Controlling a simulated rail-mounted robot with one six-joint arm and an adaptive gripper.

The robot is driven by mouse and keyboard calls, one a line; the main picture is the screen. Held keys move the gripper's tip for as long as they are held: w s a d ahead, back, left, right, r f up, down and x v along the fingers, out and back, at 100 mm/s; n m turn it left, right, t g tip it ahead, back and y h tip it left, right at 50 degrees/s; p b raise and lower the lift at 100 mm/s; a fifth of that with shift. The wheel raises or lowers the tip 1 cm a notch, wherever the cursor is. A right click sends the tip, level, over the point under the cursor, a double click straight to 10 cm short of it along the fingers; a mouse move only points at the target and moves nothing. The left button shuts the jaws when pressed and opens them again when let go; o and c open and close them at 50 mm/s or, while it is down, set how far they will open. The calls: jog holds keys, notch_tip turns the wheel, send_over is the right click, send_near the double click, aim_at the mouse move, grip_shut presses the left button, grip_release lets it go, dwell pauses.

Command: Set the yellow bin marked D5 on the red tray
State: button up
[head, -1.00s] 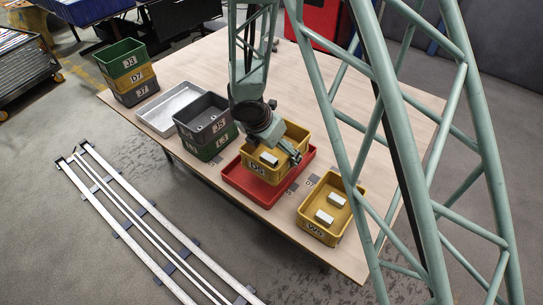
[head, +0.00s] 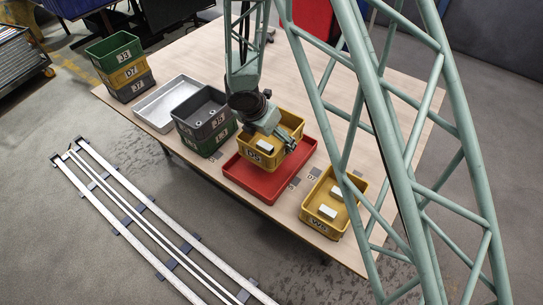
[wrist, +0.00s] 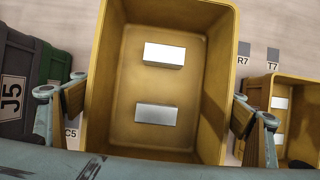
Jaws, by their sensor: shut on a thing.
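The yellow bin marked D5 (head: 254,156) is at the red tray (head: 267,187) in the head view, over its left and back part. I cannot tell whether its base touches the tray. In the wrist view the bin (wrist: 155,125) fills the middle, with two pale blocks inside. My gripper (wrist: 159,108) is shut on the bin, with a finger at its left and right walls. My gripper (head: 274,135) partly covers the bin in the head view. The tray is hidden in the wrist view.
A yellow bin marked W5 (head: 320,224) with pale blocks stands right of the tray. A grey bin J5 (head: 203,126) sits on a green bin (head: 209,147) to the left. A silver tray (head: 166,105) and a three-bin stack (head: 122,68) stand farther left.

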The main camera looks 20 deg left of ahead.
jog(key=shift+f+b, duration=0.7)
jog(key=shift+f, duration=1.75)
jog(key=shift+f+b, duration=0.65)
jog(key=shift+f, duration=1.25)
jog(key=shift+f+b, duration=0.35)
jog(key=shift+b, duration=0.1)
jog(key=o, duration=0.6)
jog(key=shift+o, duration=1)
jog(key=shift+r, duration=0.2)
